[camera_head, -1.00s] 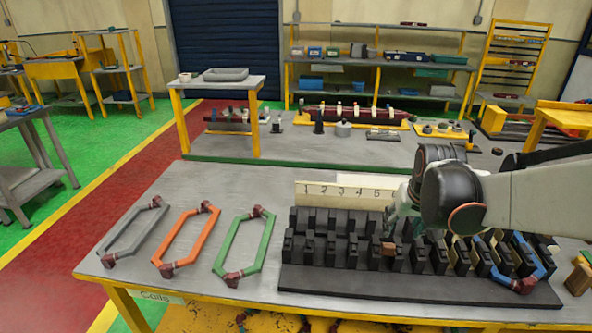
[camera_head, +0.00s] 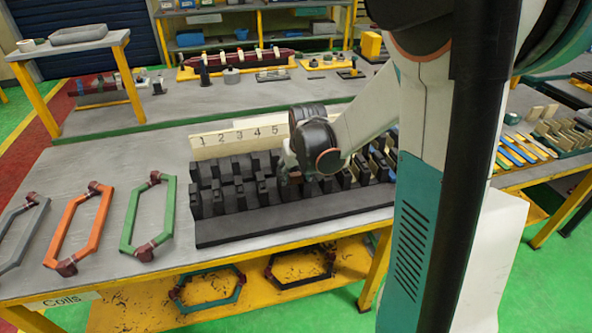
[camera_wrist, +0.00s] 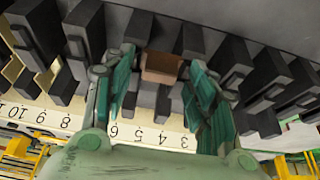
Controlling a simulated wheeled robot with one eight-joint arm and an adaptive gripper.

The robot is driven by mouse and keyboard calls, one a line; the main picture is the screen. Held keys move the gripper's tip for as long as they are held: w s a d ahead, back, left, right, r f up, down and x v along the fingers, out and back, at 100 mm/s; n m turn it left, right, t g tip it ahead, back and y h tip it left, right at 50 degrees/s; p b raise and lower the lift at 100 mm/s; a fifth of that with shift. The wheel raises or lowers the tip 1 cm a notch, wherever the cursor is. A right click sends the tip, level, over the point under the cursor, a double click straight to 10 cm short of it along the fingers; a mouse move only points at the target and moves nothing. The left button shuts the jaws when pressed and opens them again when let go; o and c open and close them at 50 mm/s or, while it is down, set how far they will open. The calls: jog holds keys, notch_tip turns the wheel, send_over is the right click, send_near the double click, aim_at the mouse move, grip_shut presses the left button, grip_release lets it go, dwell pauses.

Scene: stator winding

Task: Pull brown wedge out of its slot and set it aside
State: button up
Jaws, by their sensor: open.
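The brown wedge (camera_wrist: 161,67) shows in the wrist view as a small brown block at a slot of the black stator block (camera_wrist: 240,85). My gripper (camera_wrist: 150,80) is open, with one green-padded finger on each side of the wedge. The fingers look apart from the wedge, though the depth of the gap is hard to judge. In the head view the stator block (camera_head: 290,218) lies on the grey table, and my gripper (camera_head: 290,165) is over its middle, mostly hiding the wedge.
A numbered strip (camera_head: 240,138) stands behind the stator block. Grey (camera_head: 22,232), orange (camera_head: 75,230) and green (camera_head: 148,215) coils lie on the table at the left. Bare tabletop (camera_head: 172,172) lies between the green coil and the block.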

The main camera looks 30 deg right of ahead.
jog(key=shift+f, duration=0.1)
jog(key=shift+c, duration=0.3)
jog(key=c, duration=1.1)
jog(key=shift+s+a, duration=0.2)
jog(key=shift+s, duration=0.45)
jog(key=shift+s+a, duration=0.15)
jog(key=shift+s, duration=0.45)
jog(key=o, duration=1.1)
jog(key=shift+w, duration=0.1)
jog(key=shift+o, duration=0.2)
